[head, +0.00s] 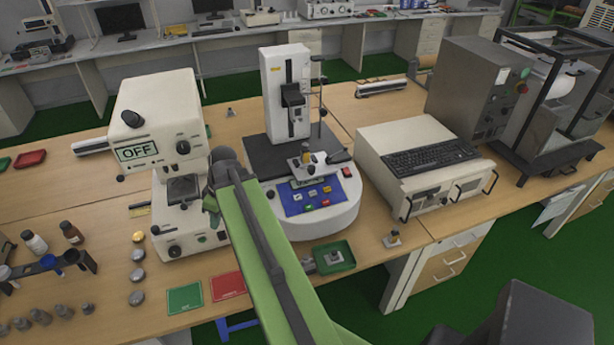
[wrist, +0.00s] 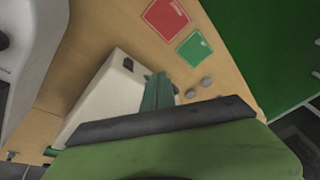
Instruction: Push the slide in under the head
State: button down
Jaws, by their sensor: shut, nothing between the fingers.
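A cream machine (head: 165,115) with an "OFF" display on its head stands left of centre on the bench. Under its head is a dark square stage (head: 183,188), which seems to be the slide; it stands above the cream base (head: 188,228). The arm hides the machine's right side. In the wrist view, my narrow green gripper (wrist: 158,90) is shut and empty, over or beside a cream body (wrist: 108,98). I cannot tell whether it touches.
A second tester (head: 290,95) with a blue keypad stands right of the arm. A red card (head: 228,286) and a green card (head: 184,298) lie near the front edge. Metal discs (head: 137,275) and bottles (head: 35,242) stand at left. A green tray (head: 333,258) lies front centre.

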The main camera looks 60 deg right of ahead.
aim_at(296, 171)
jog(key=s+d+r+n+t+h+p, duration=0.1)
jog(key=s+d+r+n+t, duration=0.2)
jog(key=s+d, duration=1)
jog(key=s+d+r+n+t+h+p, duration=0.15)
jog(key=s+d+r, duration=0.25)
jog(key=s+d, duration=0.9)
jog(key=shift+n+t, duration=0.35)
jog(key=w+d+f+b, duration=0.1)
jog(key=w+f+b, duration=0.2)
jog(key=w+d+f+b, duration=0.1)
jog(key=w+f+b, duration=0.2)
jog(key=w, duration=0.1)
jog(key=w+d+f+b, duration=0.1)
jog(key=w+f+b, duration=0.1)
jog(key=w+f, duration=0.1)
jog(key=shift+w+d+b, duration=0.1)
jog(key=shift+w+b, duration=0.05)
jog(key=shift+b, duration=0.25)
jog(key=w+d, duration=0.2)
jog(key=w, duration=0.1)
jog(key=shift+r+p, duration=0.3)
jog(key=shift+w+d, duration=0.15)
jog(key=shift+w, duration=0.1)
jog(key=w+d, duration=0.2)
jog(key=w, duration=0.1)
jog(key=w+d, duration=0.2)
jog(key=shift+w, duration=0.25)
jog(key=shift+s+a, duration=0.1)
